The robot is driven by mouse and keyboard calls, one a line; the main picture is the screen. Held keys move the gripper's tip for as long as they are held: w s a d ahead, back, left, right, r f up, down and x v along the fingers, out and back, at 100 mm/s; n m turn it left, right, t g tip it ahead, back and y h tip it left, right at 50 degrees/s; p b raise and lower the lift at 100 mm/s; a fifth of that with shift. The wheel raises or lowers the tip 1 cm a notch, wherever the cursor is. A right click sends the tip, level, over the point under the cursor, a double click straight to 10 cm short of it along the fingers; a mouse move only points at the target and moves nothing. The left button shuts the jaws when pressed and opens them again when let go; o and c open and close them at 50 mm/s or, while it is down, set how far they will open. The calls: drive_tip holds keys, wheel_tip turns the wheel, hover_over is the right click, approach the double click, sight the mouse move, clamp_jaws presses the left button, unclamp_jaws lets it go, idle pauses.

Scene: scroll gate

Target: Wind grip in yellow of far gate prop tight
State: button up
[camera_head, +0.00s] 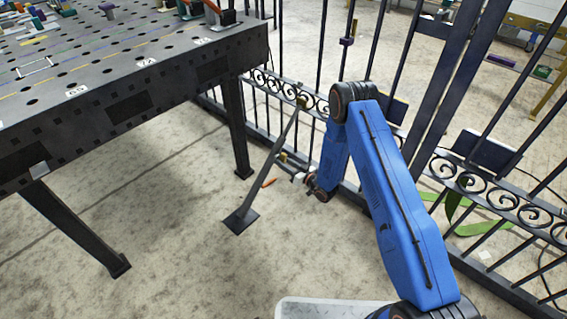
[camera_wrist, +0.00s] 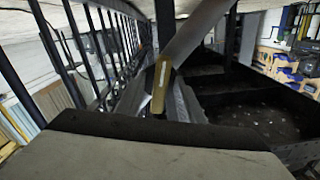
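A dark prop (camera_head: 270,162) slants from the scrollwork of the gate (camera_head: 316,102) down to a flat foot plate on the floor, in the head view. A small yellow grip (camera_head: 283,157) shows beside the bar, close to my gripper (camera_head: 292,172). In the wrist view the yellow grip (camera_wrist: 161,87) is upright in the middle, with grey finger-like parts of my gripper (camera_wrist: 162,100) on both sides. The grey prop bar (camera_wrist: 198,30) crosses behind and above it. Whether the fingers touch the grip is unclear.
A small orange piece (camera_head: 269,183) shows beside the prop. A green strip (camera_head: 455,212) lies beyond the gate. The floor in front of the foot plate is clear.

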drive_tip(key=shift+c, duration=0.6)
clamp_jaws()
drive_tip(key=shift+n, duration=0.4)
drive_tip(key=n, duration=0.3)
drive_tip(key=shift+n, duration=0.4)
drive_tip(key=n, duration=1.4)
